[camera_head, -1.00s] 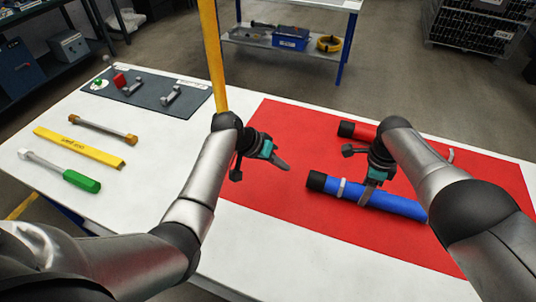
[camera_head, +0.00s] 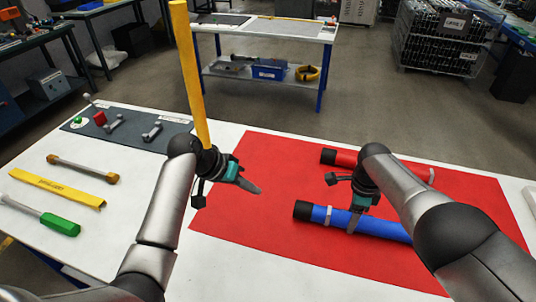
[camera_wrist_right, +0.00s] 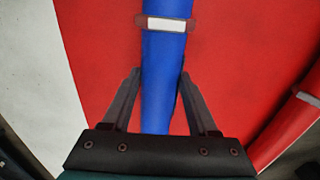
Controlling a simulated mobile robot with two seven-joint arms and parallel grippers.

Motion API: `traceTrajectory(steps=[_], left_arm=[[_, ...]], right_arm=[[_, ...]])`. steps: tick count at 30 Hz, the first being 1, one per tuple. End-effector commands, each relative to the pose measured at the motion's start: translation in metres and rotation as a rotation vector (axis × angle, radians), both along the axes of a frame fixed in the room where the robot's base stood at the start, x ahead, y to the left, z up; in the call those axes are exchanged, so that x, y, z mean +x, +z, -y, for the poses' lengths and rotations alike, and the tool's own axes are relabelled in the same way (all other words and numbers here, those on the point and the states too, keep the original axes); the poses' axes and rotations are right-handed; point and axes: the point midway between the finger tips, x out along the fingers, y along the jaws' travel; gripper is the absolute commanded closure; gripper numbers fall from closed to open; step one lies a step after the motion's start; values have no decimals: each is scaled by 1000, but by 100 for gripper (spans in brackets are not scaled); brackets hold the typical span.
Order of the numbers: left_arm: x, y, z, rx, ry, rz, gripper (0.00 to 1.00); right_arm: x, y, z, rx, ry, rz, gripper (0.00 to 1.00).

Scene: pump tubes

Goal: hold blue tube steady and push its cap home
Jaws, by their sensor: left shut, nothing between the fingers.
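The blue tube (camera_head: 385,229) lies on the red mat, with a black cap (camera_head: 302,210) at its left end. A pale band (camera_head: 328,215) circles the tube near the cap. My right gripper (camera_head: 354,218) is over the tube, right of that band. In the right wrist view, the gripper's fingers (camera_wrist_right: 160,85) lie along both sides of the blue tube (camera_wrist_right: 160,60), with their tips against it. The cap is outside that view. My left gripper (camera_head: 245,183) is shut and empty above the mat's left part, left of the cap and apart from it.
A red tube (camera_head: 345,158) with a black end lies behind the blue one, partly hidden by my right arm. Tools, including a green-handled one (camera_head: 60,224), lie on the white table (camera_head: 120,160) at left. The red mat (camera_head: 300,255) is clear in front of the blue tube.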

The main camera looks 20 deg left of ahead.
Motion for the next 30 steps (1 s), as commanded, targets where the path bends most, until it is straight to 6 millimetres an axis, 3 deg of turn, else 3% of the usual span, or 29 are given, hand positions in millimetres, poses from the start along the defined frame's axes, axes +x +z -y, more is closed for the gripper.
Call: traceTrajectory(steps=[1,8,20,30], left_arm=[[0,0,0,0,0,0,100],[0,0,0,0,0,0,100],[0,0,0,0,0,0,100],[0,0,0,0,0,0,100]], right_arm=[[0,0,1,-1,-1,-1,34],[0,0,0,1,0,-1,8],[0,2,-1,4,1,-2,8],[0,21,-2,7,2,-2,8]])
